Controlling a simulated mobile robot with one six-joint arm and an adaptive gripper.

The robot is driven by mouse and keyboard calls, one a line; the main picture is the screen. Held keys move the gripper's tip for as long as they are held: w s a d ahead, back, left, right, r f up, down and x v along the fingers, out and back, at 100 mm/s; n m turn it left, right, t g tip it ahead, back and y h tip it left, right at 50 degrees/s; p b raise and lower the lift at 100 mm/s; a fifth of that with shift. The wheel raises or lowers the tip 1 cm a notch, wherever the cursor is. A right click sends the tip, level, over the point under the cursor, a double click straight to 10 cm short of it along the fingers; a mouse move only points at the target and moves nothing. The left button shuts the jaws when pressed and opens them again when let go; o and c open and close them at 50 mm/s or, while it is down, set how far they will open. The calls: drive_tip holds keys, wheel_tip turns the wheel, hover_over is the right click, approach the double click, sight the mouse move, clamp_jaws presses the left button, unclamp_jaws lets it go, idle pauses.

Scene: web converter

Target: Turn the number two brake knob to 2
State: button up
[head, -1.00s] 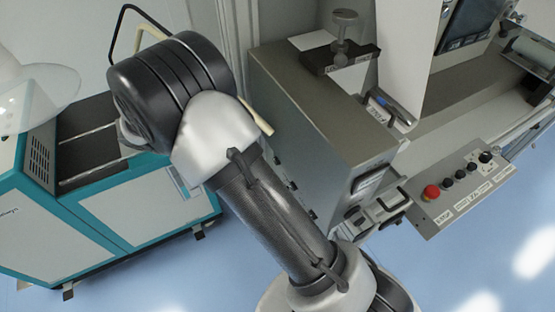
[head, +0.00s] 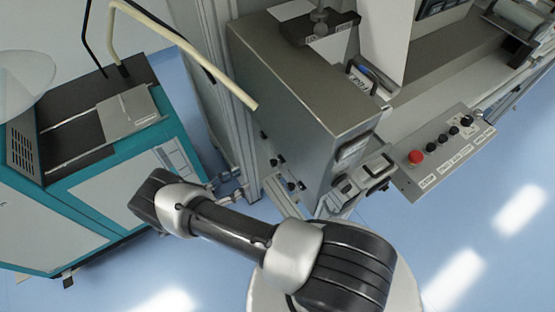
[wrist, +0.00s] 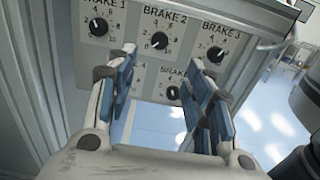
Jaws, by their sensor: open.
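The brake 2 knob (wrist: 158,41) is a round black knob on a grey panel in the wrist view, under the label BRAKE 2, with numbers around it. Its pale mark seems to point down and left, but the exact setting is too small to read. My gripper (wrist: 160,76) is open and empty, with its two blue-and-grey fingers spread below the knob in the picture. The knob shows in the gap between the fingertips, and no finger appears to touch it. I cannot make out the gripper in the head view.
The brake 1 knob (wrist: 98,26) is at left and the brake 3 knob (wrist: 215,54) at right. A lower brake knob (wrist: 173,92) shows between the fingers. In the head view, a teal-and-white cabinet (head: 100,200) stands left and a control box with a red button (head: 416,157) right.

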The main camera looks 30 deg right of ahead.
sight(279, 160)
drive_tip(key=d, duration=1.5)
drive_tip(key=shift+w+d, duration=0.25)
drive_tip(key=c, duration=1)
